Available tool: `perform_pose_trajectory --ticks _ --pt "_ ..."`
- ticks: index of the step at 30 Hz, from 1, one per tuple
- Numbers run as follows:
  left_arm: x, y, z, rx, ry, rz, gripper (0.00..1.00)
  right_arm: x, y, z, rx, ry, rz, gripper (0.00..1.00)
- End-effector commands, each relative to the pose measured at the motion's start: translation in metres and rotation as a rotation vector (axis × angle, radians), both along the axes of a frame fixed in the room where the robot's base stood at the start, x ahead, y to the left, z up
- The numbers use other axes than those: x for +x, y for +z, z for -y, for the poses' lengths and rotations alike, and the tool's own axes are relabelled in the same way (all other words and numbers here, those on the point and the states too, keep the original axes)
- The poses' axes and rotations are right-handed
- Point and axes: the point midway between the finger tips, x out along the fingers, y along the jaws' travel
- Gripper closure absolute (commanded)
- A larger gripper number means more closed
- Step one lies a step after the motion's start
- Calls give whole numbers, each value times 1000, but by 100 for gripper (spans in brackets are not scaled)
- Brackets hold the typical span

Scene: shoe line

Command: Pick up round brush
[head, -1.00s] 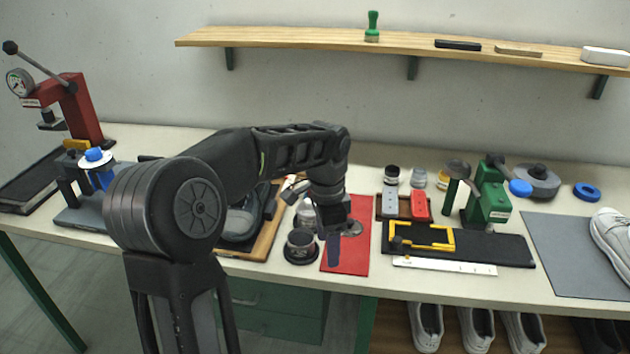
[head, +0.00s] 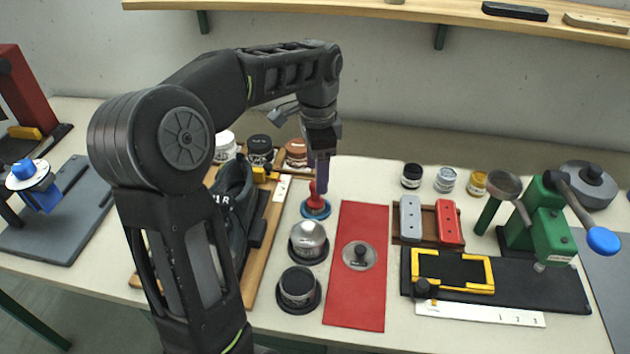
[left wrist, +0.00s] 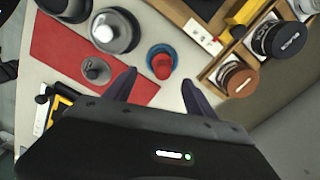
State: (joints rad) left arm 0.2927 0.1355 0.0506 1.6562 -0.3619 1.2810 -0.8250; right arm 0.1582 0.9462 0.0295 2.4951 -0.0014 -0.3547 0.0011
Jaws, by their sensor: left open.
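The round brush appears to be the upright piece with a red handle (head: 318,197) and a round blue base, standing on the bench just left of the red mat. In the left wrist view its red top (left wrist: 162,64) sits inside the blue ring, just beyond my fingertips and between their lines. My left gripper (head: 320,178) points down directly above it; its fingers (left wrist: 159,87) are spread and empty. In the head view the fingers partly overlap the handle's top, and I cannot tell whether they touch it. My right gripper is not in view.
A silver-domed pot (head: 308,240) and a black jar (head: 298,288) stand in front of the brush. A metal knobbed disc (head: 360,256) lies on the red mat (head: 356,310). A shoe (head: 235,205) on a wooden board is to the left. Jars in a wooden rack (left wrist: 237,79) stand behind.

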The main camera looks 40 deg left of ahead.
Motion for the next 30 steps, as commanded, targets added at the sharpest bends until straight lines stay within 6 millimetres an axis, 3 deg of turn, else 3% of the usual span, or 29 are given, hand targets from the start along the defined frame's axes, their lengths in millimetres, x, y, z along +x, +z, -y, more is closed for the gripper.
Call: perform_pose_trajectory --ticks 11,20,30 --pt "0 0 0 0 0 0 36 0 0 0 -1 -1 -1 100" --pt "0 -25 0 0 0 -2 36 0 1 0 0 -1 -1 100" --pt "0 -28 -1 0 0 -1 36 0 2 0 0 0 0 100"
